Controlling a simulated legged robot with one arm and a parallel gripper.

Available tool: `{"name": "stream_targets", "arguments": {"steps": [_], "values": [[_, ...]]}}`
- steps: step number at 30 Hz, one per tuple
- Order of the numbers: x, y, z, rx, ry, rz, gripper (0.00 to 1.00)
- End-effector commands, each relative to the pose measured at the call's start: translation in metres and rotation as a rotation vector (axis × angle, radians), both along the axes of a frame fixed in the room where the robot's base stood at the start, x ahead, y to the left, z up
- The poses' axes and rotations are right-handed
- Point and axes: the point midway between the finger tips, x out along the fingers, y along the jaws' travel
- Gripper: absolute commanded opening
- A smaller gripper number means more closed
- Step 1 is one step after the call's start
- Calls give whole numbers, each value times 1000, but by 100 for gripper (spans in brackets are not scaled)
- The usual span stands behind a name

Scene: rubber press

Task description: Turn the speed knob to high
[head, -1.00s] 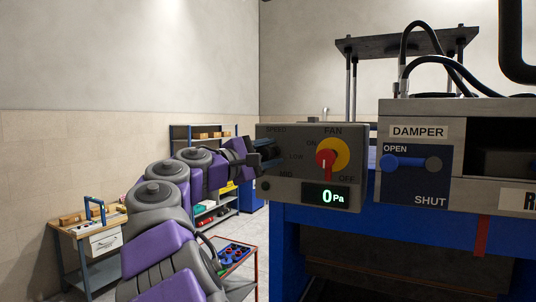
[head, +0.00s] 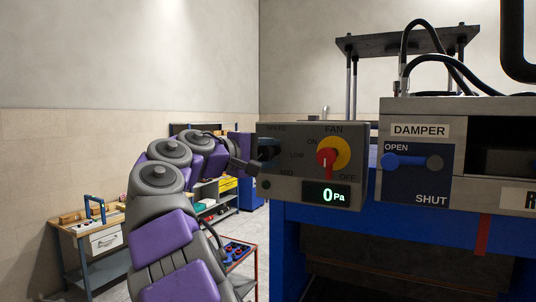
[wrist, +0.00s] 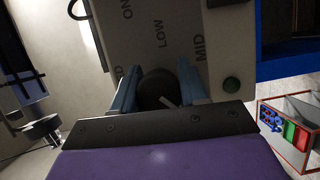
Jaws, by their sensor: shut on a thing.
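The speed knob (wrist: 154,90) is a dark round knob on the grey control box (head: 350,199). In the wrist view it sits between the two blue fingers of my gripper (wrist: 157,92), which is shut on it. A short white mark shows on the knob near the right finger. LOW and MID are printed above and to the right of it; a HIGH label cannot be seen. In the head view my gripper (head: 268,148) is at the left side of the box face, below the SPEED label, and it hides most of the knob.
On the same box, the red FAN handle (head: 326,160) on its yellow disc points down towards OFF. The display (head: 332,196) reads 0 Pa. The blue DAMPER handle (head: 403,161) lies at right. A tool trolley (head: 239,254) and workbench (head: 98,228) stand at left.

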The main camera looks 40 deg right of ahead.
Motion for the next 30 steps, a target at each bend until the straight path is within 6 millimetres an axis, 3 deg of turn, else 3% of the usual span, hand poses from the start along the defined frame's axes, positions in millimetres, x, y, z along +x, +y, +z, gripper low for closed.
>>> {"name": "stream_targets", "arguments": {"steps": [1, 7, 8, 15, 23, 30], "values": [[0, -3, -8, 17, 8, -7, 13], [0, -3, -9, 17, 9, -8, 13], [0, -3, -9, 17, 9, -8, 45], [0, -2, -6, 11, 5, -6, 67], [2, 1, -4, 6, 4, -3, 67], [2, 33, -1, 1, 1, 3, 67]]}}
